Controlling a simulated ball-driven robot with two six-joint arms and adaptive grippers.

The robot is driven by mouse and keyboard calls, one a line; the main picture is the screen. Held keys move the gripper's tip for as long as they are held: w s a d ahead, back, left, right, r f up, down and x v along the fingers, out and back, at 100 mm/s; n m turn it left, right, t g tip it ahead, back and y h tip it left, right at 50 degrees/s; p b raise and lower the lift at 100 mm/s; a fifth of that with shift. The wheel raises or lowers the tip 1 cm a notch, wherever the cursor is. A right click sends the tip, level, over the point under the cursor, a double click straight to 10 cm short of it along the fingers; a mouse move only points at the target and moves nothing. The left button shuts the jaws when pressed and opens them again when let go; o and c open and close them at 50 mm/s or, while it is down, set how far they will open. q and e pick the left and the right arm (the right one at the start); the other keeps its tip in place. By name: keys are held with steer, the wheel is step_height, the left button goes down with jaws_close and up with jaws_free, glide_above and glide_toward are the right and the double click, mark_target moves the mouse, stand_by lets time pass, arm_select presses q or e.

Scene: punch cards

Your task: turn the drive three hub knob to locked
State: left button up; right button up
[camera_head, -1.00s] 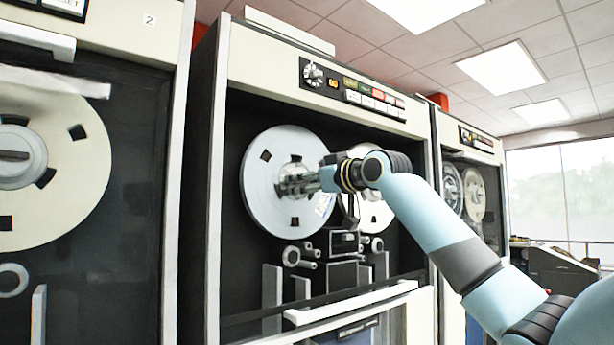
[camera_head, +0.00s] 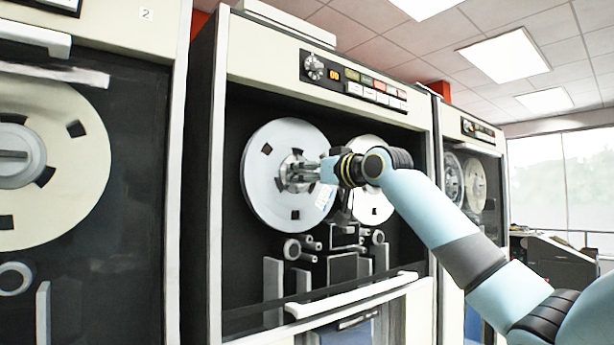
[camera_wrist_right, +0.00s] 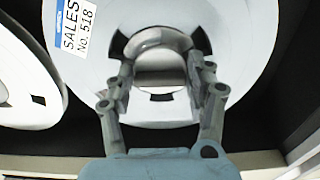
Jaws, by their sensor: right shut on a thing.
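The drive three hub knob (camera_wrist_right: 160,68) is a silver, round-fronted piece with a bar across it, at the centre of the drive's left reel (camera_head: 258,195). The reel is pale with dark slots and carries a "SALES No. 518" label (camera_wrist_right: 76,28). My right gripper (camera_head: 303,174) reaches in from the right to this hub. In the right wrist view its two fingers (camera_wrist_right: 162,80) stand on either side of the knob, shut on it. In the head view the fingers partly hide the hub. My left gripper is not in view.
The drive's cabinet (camera_head: 217,190) frames the open bay. Tape guides (camera_head: 292,249) and a white handle bar (camera_head: 350,297) lie below the reel. A second reel (camera_head: 371,208) is behind my right wrist. A drive marked 2 (camera_head: 92,25) stands at left, another (camera_head: 478,140) at right.

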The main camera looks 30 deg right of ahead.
steer(key=o, duration=1.1)
steer(key=shift+s, duration=0.1)
steer(key=s, duration=1.1)
steer(key=shift+s+d, duration=0.35)
steer(key=shift+d, duration=0.1)
